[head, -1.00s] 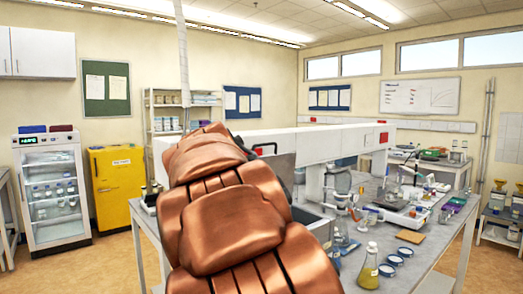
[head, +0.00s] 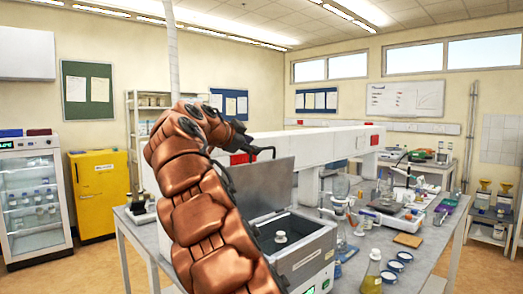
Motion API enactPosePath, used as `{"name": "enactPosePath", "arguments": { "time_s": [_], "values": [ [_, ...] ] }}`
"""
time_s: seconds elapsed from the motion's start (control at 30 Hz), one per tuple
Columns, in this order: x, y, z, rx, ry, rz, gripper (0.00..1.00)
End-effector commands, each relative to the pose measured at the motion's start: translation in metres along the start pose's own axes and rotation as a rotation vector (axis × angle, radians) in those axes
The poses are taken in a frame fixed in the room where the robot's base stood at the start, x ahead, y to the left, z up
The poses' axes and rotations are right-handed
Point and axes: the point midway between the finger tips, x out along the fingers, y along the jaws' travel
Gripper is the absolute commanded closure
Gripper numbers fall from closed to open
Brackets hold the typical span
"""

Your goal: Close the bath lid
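The bath (head: 307,262) is a grey metal box on the near part of the bench, right of my arm. Its lid (head: 262,188) stands open, raised nearly upright at the back of the box. A white knobbed item (head: 281,237) shows inside the open top. My copper-coloured arm rises on the left and partly covers the bath's left side. My dark gripper (head: 262,152) is at the lid's upper left edge, above the bath. It is small and partly hidden by the arm, so I cannot tell whether it touches the lid or how far its fingers are apart.
A white overhead beam (head: 300,150) runs behind the lid. A flask of yellow liquid (head: 372,278) and several small dishes stand right of the bath. More glassware crowds the bench behind. A yellow cabinet (head: 98,195) and a glass-door fridge (head: 30,205) stand at the left.

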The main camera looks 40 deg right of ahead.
Motion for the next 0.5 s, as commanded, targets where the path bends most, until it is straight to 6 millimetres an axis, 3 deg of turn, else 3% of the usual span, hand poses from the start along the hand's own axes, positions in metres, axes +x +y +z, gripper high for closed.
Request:
{"name": "enactPosePath", "arguments": {
  "time_s": [0.27, 0.5],
  "values": [
    [0.020, 0.000, -0.004, 0.006, 0.006, 0.004, 0.64],
    [0.053, 0.000, -0.005, 0.005, 0.005, 0.004, 0.64]
  ]
}}
